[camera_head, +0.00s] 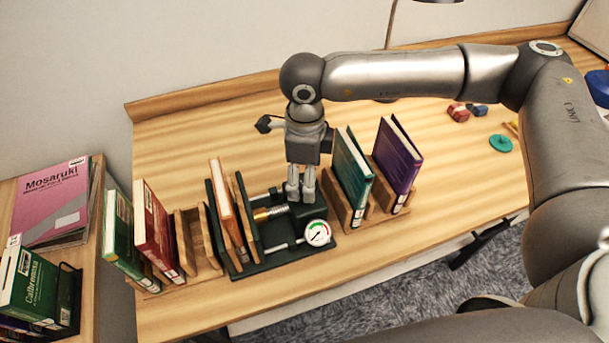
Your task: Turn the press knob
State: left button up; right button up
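A dark green book press (285,256) stands on the wooden desk, with wooden boards, metal rods and a brass-coloured screw (272,213). An orange-spined book (225,203) stands upright between its boards at the left. A round white gauge (317,233) with green and red marks sits at its front right. My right gripper (300,196) points down at the right end of the press, fingertips close together. The knob cannot be made out; the fingers cover that spot. I cannot tell whether they touch or grip it. My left gripper is not in view.
A wooden rack to the right holds a teal book (352,170) and a purple book (397,160). Green (122,235) and red (157,230) books stand left of the press. Small red and teal items lie at the back right. The desk's right middle is clear.

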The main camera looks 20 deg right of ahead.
jog(key=shift+f, duration=1.2)
jog(key=c, duration=1)
jog(key=shift+f+n+b, duration=0.15)
jog(key=shift+n+b, duration=0.25)
jog(key=shift+b, duration=0.2)
jog(key=n+b, duration=0.8)
jog(key=b, duration=0.3)
jog(key=shift+f, duration=0.1)
jog(key=shift+r+n+b, duration=0.25)
jog(key=shift+n+b, duration=1.25)
jog(key=shift+n, duration=0.3)
